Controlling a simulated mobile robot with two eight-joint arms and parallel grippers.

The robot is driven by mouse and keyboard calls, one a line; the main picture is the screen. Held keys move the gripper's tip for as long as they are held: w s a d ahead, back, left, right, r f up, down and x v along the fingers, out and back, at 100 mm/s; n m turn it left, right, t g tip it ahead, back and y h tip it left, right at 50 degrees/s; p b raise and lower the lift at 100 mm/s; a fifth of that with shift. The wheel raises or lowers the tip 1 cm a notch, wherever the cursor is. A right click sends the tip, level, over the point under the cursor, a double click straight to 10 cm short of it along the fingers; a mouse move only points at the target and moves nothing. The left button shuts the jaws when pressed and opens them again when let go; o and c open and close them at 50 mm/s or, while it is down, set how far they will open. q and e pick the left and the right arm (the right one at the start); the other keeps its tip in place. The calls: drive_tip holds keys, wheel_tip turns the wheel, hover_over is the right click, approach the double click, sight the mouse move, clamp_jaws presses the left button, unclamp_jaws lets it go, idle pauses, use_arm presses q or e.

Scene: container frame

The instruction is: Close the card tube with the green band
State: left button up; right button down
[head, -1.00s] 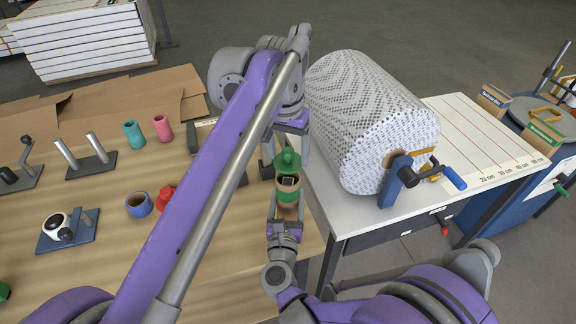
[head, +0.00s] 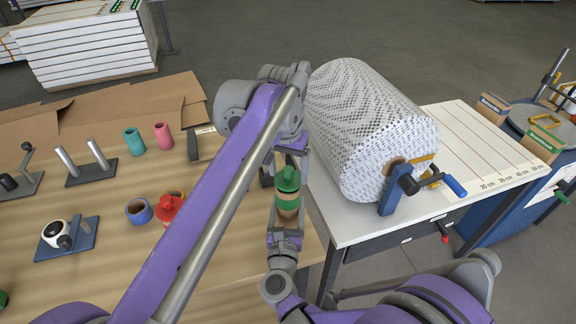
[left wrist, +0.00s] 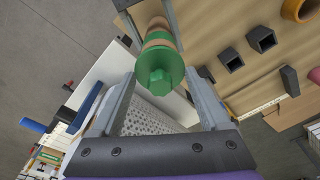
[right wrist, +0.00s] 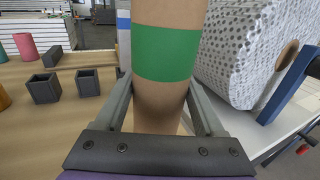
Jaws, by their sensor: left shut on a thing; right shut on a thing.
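The card tube with the green band (head: 288,204) stands roughly upright above the table's right edge in the head view. My right gripper (head: 286,226) is shut on its lower part; the right wrist view shows the tube between the fingers below the green band (right wrist: 168,54). My left gripper (left wrist: 160,76) is shut on a green cap (left wrist: 158,66) from above. The cap (head: 287,180) sits over the tube's top and covers its mouth. I cannot tell whether the cap is seated fully.
A large patterned roll (head: 365,125) with a crank is close right of the tube. A red cap (head: 168,208) and a blue ring-shaped piece (head: 139,211) are on the wooden table. Pink (head: 163,136) and teal (head: 134,141) tubes stand further back. Front table space is clear.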

use_arm(q)
drive_tip(key=shift+f, duration=0.7)
idle(0.5)
drive_tip(key=o, duration=1.2)
drive_tip(key=shift+c, duration=0.2)
wheel_tip(320, 180, up, 12)
drive_tip(key=s, duration=0.1)
drive_tip(key=shift+s+a, duration=0.2)
drive_tip(key=shift+a, duration=0.05)
drive_tip(key=shift+f, duration=0.1)
use_arm(e)
unclamp_jaws()
